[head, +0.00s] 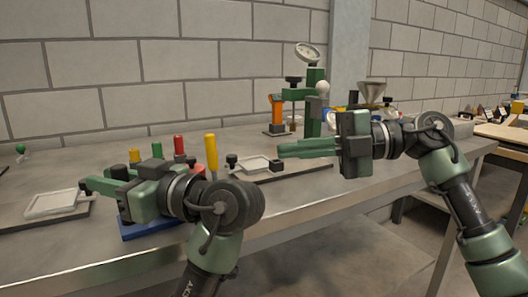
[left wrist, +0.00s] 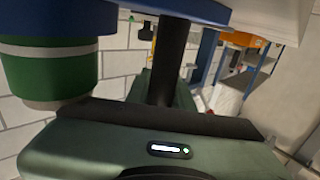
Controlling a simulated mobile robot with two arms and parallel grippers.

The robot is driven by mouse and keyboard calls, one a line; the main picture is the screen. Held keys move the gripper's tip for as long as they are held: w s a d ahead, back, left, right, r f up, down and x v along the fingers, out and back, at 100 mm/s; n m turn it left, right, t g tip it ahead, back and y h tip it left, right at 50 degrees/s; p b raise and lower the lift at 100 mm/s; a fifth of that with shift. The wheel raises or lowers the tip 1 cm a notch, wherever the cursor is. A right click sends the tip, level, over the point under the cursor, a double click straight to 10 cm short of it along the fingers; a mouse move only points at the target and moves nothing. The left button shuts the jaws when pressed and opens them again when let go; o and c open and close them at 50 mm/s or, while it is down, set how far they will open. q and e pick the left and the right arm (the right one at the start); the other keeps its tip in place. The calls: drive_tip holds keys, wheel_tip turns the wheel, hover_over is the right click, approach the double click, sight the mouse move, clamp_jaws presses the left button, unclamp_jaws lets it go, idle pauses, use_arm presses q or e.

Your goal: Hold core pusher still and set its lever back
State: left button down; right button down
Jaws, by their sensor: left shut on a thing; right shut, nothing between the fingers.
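I cannot tell for certain which thing is the core pusher or which part is its lever. A pale square frame on a dark plate (head: 55,205) lies at the left of the bench, with a black post (head: 83,186) at its right end. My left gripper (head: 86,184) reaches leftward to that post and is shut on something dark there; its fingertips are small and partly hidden. In the left wrist view a dark post (left wrist: 174,62) stands in front of the gripper body. My right gripper (head: 280,149) is shut and empty, above the bench and pointing left.
A blue base (head: 140,231) with red, green and yellow handles stands behind and beneath my left arm. A second plate with a pale frame (head: 253,164) lies mid-bench. A green stand with a gauge (head: 308,54) is behind my right gripper. The bench's front edge is close.

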drive_tip(key=shift+d, duration=0.75)
use_arm(q)
drive_tip(key=c, duration=1.1)
unclamp_jaws()
drive_tip(key=shift+c, duration=0.2)
